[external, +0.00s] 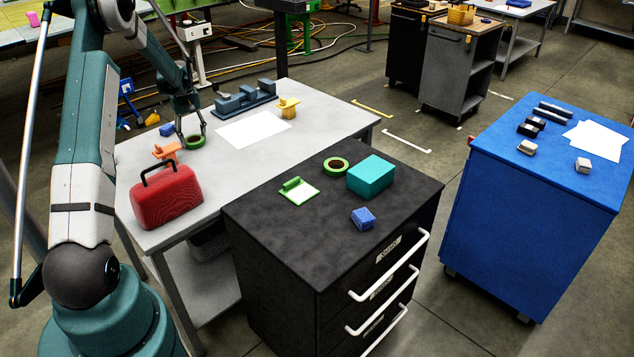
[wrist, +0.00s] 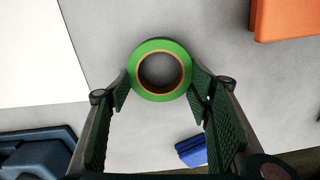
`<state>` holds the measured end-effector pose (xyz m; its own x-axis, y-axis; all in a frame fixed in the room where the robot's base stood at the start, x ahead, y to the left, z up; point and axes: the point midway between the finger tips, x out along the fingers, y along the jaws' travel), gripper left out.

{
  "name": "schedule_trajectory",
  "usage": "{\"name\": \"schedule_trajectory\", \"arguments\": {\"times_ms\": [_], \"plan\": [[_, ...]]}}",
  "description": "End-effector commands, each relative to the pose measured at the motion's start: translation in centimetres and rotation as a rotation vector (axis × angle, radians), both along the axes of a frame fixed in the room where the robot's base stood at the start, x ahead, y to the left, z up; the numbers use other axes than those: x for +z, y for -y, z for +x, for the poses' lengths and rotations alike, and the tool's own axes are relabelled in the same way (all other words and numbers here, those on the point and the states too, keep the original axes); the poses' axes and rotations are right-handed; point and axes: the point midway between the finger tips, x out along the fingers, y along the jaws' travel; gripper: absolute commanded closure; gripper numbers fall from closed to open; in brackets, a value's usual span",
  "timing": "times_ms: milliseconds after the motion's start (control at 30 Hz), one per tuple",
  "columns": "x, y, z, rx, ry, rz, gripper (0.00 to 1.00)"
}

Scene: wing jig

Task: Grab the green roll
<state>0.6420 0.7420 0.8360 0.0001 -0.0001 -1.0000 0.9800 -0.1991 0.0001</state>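A green roll (external: 195,146) with a brown inner core lies flat on the light grey table. In the wrist view the green roll (wrist: 160,45) lies at the fingertips, with its hole facing the camera. My gripper (external: 191,132) points down over this roll. In the wrist view my gripper (wrist: 159,92) is open, one finger on each side of the roll's near part. I cannot tell whether the fingers touch it.
An orange part (external: 166,151) and a red case (external: 167,196) are close to the roll on the table. A blue block (external: 167,130), white sheet (external: 253,130), blue-grey fixture (external: 245,98) and yellow part (external: 288,107) are also there. The teal box (external: 371,178) stands on the cabinet.

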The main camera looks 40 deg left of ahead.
Motion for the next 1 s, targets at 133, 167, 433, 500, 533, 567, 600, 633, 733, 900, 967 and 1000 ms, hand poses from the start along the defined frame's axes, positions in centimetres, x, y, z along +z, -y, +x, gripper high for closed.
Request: {"name": "schedule_trajectory", "arguments": {"times_ms": [133, 167, 433, 500, 533, 567, 600, 633, 733, 900, 967, 1000], "plan": [[0.0, 0.0, 0.0, 0.000, 0.000, 0.000, 0.62], [0.0, 0.0, 0.0, 0.000, 0.000, 0.000, 0.62], [0.5, 0.0, 0.0, 0.000, 0.000, 0.000, 0.62], [1.0, 0.0, 0.0, 0.000, 0.000, 0.000, 0.62], [1.3, 0.0, 0.0, 0.000, 0.000, 0.000, 0.62], [1.6, 0.0, 0.0, 0.000, 0.000, 0.000, 0.62], [2.0, 0.0, 0.0, 0.000, 0.000, 0.000, 0.62], [2.4, 0.0, 0.0, 0.000, 0.000, 0.000, 0.62], [3.8, 0.0, 0.0, 0.000, 0.000, 0.000, 0.62], [6.4, 0.0, 0.0, 0.000, 0.000, 0.000, 0.62], [7.2, 0.0, 0.0, 0.000, 0.000, 0.000, 0.62], [7.8, 0.0, 0.0, 0.000, 0.000, 0.000, 0.62]]}}
